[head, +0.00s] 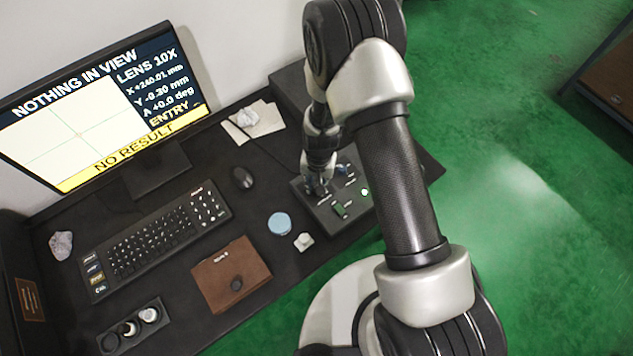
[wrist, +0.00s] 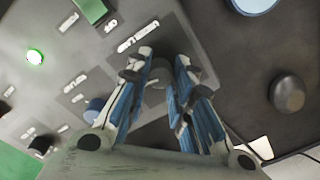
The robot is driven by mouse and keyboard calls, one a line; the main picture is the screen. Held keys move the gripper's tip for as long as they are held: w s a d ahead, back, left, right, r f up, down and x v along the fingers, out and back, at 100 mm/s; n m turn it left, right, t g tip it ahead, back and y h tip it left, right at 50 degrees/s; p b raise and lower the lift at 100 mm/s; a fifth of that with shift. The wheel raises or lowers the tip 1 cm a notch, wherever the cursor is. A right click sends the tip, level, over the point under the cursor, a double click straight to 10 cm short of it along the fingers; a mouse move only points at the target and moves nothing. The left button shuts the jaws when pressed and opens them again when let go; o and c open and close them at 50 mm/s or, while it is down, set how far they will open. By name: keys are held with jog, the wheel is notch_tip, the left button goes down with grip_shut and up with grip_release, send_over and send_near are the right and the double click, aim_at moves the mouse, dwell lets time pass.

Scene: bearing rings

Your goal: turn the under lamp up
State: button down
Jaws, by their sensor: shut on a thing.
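The dark control box (head: 357,209) stands at the right part of the desk, with labelled controls on top. My gripper (head: 318,187) reaches down onto its left part. In the wrist view my gripper (wrist: 160,72) is shut on a small grey knob (wrist: 158,76), with blue-padded fingers on either side of it. The fingers hide much of the knob. The label beside it is too blurred to read surely. A lit green button (wrist: 34,57) and a blue knob (wrist: 95,106) sit elsewhere on the box. The monitor (head: 70,125) shows a bright, blank view reading "NOTHING IN VIEW" and "NO RESULT".
A light blue disc (head: 281,223) and a small pale piece (head: 303,242) lie just left of the box. A mouse (head: 243,178), keyboard (head: 158,235), brown notebook (head: 228,277) and tray of rings (head: 160,318) occupy the desk. A green floor (head: 520,200) lies to the right.

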jog(key=c, duration=1.4)
grip_release()
jog(key=shift+o, duration=0.2)
notch_tip(320, 180, up, 12)
jog(key=shift+d, duration=0.2)
